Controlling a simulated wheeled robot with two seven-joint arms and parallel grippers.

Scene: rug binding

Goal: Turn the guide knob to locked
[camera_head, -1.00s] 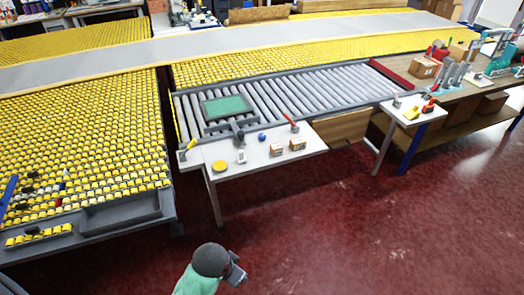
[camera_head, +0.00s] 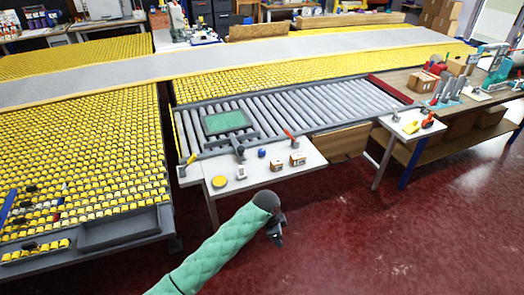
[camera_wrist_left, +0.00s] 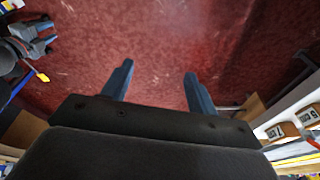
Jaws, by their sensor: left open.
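A grey guide bar with a dark bracket (camera_head: 238,147) runs along the front of the roller bed, below a green pad (camera_head: 226,122). A small blue round piece (camera_head: 262,153) stands beside it on the white side table (camera_head: 255,180). I cannot tell which of these is the guide knob, or its setting; no lock marking is readable. My left gripper (camera_head: 277,236) is over the red floor, in front of the table and apart from it. In the left wrist view its two fingers (camera_wrist_left: 159,80) are spread with nothing between them.
On the side table are a yellow disc (camera_head: 219,181), a small grey-white item (camera_head: 241,173), two small boxes (camera_head: 298,159) and a red-handled lever (camera_head: 289,134). A second white table (camera_head: 408,122) stands to the right. The red floor (camera_head: 400,230) in front is clear.

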